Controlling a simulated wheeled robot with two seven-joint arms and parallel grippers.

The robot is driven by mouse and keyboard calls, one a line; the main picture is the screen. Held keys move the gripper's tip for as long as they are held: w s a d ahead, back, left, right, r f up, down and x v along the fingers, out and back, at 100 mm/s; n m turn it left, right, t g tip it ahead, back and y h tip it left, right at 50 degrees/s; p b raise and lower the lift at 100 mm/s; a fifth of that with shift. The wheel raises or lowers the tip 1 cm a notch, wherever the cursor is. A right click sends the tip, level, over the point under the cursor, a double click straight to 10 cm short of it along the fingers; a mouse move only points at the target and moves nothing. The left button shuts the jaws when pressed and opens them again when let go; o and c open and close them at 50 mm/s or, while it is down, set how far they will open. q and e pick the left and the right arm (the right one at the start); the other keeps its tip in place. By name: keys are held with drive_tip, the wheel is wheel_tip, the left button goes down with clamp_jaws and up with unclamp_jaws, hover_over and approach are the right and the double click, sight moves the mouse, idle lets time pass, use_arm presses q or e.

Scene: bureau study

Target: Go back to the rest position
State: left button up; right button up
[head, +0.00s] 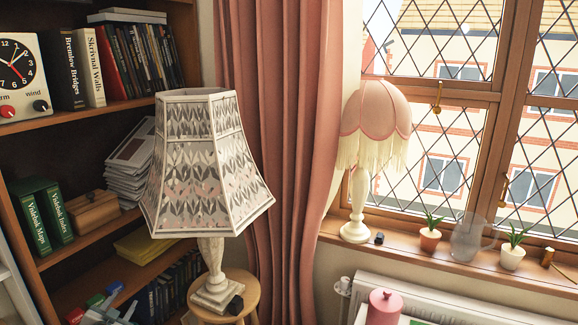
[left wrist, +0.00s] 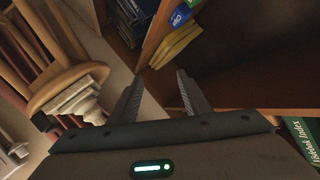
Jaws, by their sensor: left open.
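My left gripper (head: 113,312) shows at the lower left edge of the head view, in front of the lower bookshelf. In the left wrist view my left gripper (left wrist: 159,76) has its two fingers apart with nothing between them. Beyond the fingertips are the shelf boards and yellow items (left wrist: 176,45) on a shelf. My right gripper is in neither view.
A bookcase (head: 90,118) with books stands at the left. A patterned lamp (head: 205,160) stands on a round wooden stool (head: 246,296), which also shows in the left wrist view (left wrist: 60,80). A pink lamp (head: 376,115) and small plants line the windowsill (head: 450,268).

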use_arm(q)
drive_tip(key=s+d+f+g+h, duration=0.15)
drive_tip(key=s+d+f, duration=0.25)
drive_tip(key=s+f, duration=0.7)
drive_tip(key=s+d+f+n+g, duration=0.1)
drive_tip(key=s+d+f+g, duration=0.2)
drive_tip(key=s+d+f, duration=0.75)
drive_tip(key=s+a+f+g, duration=0.25)
drive_tip(key=s+f, duration=0.45)
drive_tip(key=f, duration=0.9)
drive_tip(key=s+d+f+g+h, duration=0.15)
drive_tip(key=s+d+f, duration=0.4)
drive_tip(key=s, duration=0.85)
drive_tip(key=s+d+f+g, duration=0.3)
drive_tip(key=s+d+f, duration=0.3)
drive_tip(key=s, duration=0.8)
drive_tip(key=s+d+f+g, duration=0.2)
drive_tip(key=s+d+f, duration=0.35)
drive_tip(key=s, duration=0.95)
drive_tip(key=shift+w+d+f+n+b, duration=0.15)
drive_tip(key=shift+w+d+f+b, duration=0.15)
drive_tip(key=shift+f+b, duration=0.6)
drive_tip(key=shift+w+d+f+n+b, duration=0.2)
drive_tip(key=shift+d+f+b, duration=0.2)
drive_tip(key=shift+b, duration=0.85)
drive_tip(key=shift+r, duration=0.1)
